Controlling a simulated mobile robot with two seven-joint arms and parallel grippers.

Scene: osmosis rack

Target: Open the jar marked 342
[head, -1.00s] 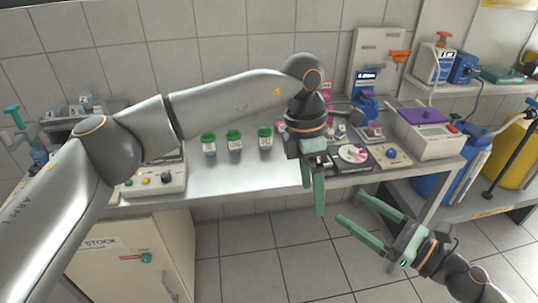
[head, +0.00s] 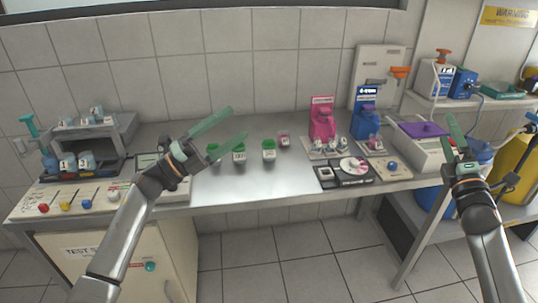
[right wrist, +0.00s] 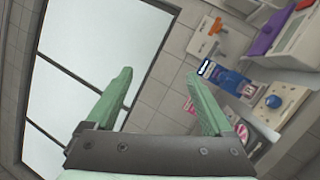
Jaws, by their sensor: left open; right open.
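Several small jars with green lids stand in a row on the steel bench in the head view: a left jar (head: 213,150), a middle jar (head: 239,154) and a right jar (head: 268,152). Their white labels are too small to read surely, so I cannot tell which is 342. My left gripper (head: 238,123) is open and empty, its fingers pointing right, in front of and partly over the left and middle jars in the picture. My right gripper (head: 466,132) is open and empty, raised near the purple-topped device. Its spread fingers (right wrist: 160,95) show in the right wrist view.
A small pink-lidded jar (head: 284,141) stands right of the green ones. Pink (head: 322,122) and blue (head: 366,120) dispensers, a dark tray (head: 330,184) and a white device with a purple top (head: 424,130) fill the right side. A control panel (head: 80,199) lies left.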

